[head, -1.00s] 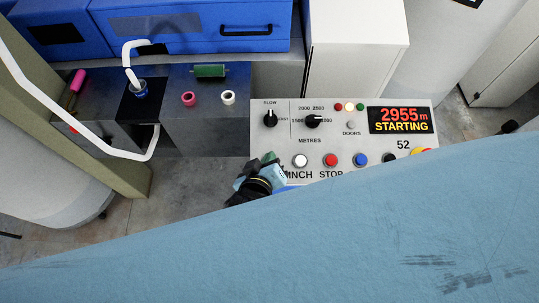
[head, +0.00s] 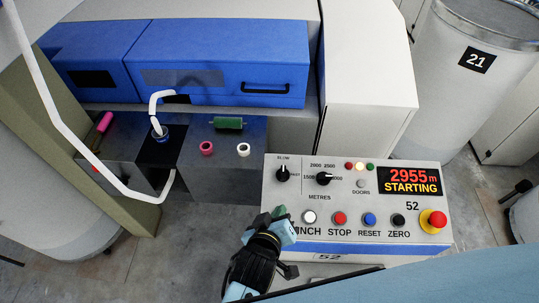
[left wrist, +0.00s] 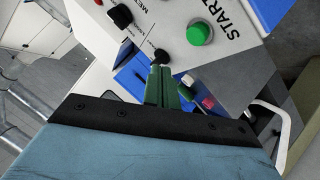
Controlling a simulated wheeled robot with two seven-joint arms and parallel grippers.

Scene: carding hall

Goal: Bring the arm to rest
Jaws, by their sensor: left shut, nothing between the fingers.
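My left gripper (head: 279,213) is in front of the lower left corner of the control panel (head: 325,204) in the head view. In the left wrist view its green fingers (left wrist: 161,72) are together with nothing between them. The green START button (left wrist: 199,33) stands beyond the fingertips there, with a gap in the picture; I cannot judge the true distance. In the head view the gripper covers the START area. The display (head: 409,181) reads 2955 m STARTING, and the middle lamp (head: 360,166) looks lit. My right gripper is not in view.
The panel carries INCH, STOP (head: 340,218), RESET and ZERO buttons, and a red emergency button (head: 434,220). A white bent rail (head: 62,118) and a blue machine cover (head: 215,55) stand left and behind. A can marked 21 (head: 470,85) stands right. Floor shows left of the gripper.

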